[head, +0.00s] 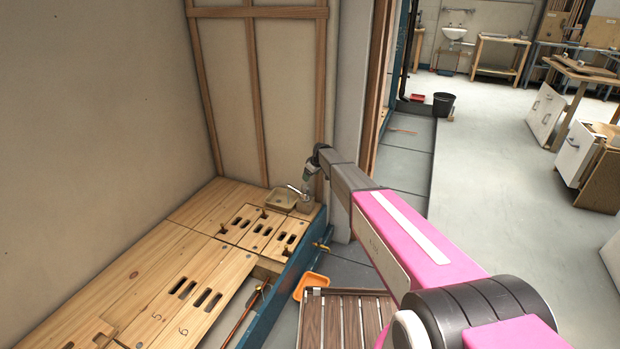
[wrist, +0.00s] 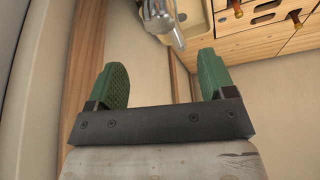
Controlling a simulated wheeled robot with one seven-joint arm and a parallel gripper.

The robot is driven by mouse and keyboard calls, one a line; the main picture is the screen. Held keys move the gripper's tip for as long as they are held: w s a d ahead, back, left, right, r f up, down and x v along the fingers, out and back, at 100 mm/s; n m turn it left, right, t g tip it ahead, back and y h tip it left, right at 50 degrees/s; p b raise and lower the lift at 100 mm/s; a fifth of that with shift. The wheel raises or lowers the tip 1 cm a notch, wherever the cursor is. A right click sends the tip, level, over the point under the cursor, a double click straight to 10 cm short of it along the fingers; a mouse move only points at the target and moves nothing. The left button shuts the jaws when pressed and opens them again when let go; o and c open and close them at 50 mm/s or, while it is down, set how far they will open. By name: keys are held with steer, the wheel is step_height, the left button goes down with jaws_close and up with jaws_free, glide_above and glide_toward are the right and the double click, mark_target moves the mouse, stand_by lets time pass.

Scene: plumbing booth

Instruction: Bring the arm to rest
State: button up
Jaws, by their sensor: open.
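My pink and grey arm reaches from the lower right of the head view toward the back corner of the booth. A shiny metal object (wrist: 160,18) lies just beyond the fingertips, partly cut off by the top edge. Its exact kind is not clear.
An orange tray (head: 311,286) lies beside a slatted wooden surface (head: 345,325). Grey floor (head: 495,190) is open at right.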

stand_by(0.3)
steer(key=s+d+r+m+g+h, duration=0.1)
steer(key=s+d+r+m, duration=0.3)
steer(key=s+d, duration=0.9)
steer(key=s+d+r+m+g+h, duration=0.1)
steer(key=s+d+r+m+h, duration=0.2)
steer(key=s, duration=1.8)
steer(key=s+d+r+m+g, duration=0.1)
steer(key=s+d+r+m, duration=0.3)
steer(key=s+d, duration=0.95)
steer(key=m, duration=0.7)
glide_above(305, 185)
step_height(305, 185, down, 11)
steer(key=shift+r, duration=0.1)
step_height(305, 185, down, 11)
steer(key=shift+s+d+r, duration=0.1)
steer(key=shift+s, duration=0.05)
steer(key=c, duration=0.9)
